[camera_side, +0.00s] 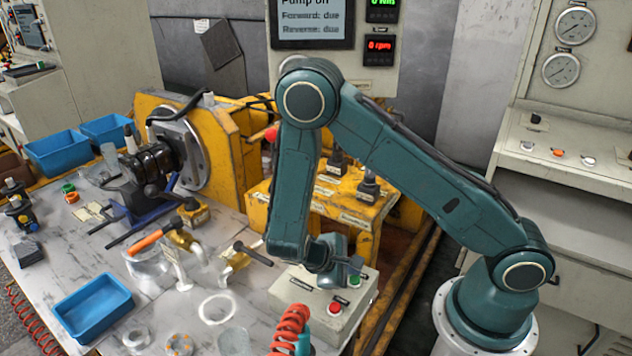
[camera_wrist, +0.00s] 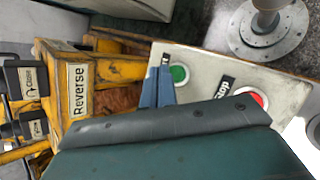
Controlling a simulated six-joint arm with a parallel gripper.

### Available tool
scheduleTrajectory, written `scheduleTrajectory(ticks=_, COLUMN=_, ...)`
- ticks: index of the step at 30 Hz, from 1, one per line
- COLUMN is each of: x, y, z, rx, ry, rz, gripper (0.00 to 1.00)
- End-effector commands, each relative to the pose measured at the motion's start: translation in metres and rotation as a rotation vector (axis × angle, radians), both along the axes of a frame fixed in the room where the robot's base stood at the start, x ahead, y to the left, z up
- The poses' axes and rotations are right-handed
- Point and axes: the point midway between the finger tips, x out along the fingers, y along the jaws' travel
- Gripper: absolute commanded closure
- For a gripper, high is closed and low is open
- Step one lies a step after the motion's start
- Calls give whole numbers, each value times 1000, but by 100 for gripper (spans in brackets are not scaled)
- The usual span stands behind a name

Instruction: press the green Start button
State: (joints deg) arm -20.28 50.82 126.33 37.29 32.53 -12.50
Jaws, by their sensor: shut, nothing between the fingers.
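The green Start button (camera_side: 354,282) is on the top face of a pale control box (camera_side: 298,290), behind the red Stop button (camera_side: 334,308). In the wrist view the green button (camera_wrist: 179,74) shows just right of my finger tips, and the red button (camera_wrist: 248,97) lies farther right beside its "Stop" label. My gripper (camera_wrist: 160,72) is shut and empty, its narrow blue fingers together. In the side view my gripper (camera_side: 355,263) is above the box near the green button. Its height over the button is hard to tell. The Start label is not readable.
A yellow stand (camera_side: 340,200) with levers and a "Reverse" label (camera_wrist: 78,90) is beside the box. A red coiled hose (camera_side: 290,325) is in front. The display (camera_side: 312,20) reads "Pump off". Blue bins and tools lie on the table to the left.

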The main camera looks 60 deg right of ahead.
Motion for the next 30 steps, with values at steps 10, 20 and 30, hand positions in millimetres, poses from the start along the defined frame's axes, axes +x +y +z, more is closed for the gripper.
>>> scheduleTrajectory(ticks=10, x=0, y=0, z=-5, rx=0, ry=0, rz=0, gripper=100)
scheduleTrajectory(ticks=20, x=0, y=0, z=-9, rx=0, ry=0, rz=0, gripper=100)
scheduleTrajectory(ticks=30, x=0, y=0, z=-9, rx=0, ry=0, rz=0, gripper=100)
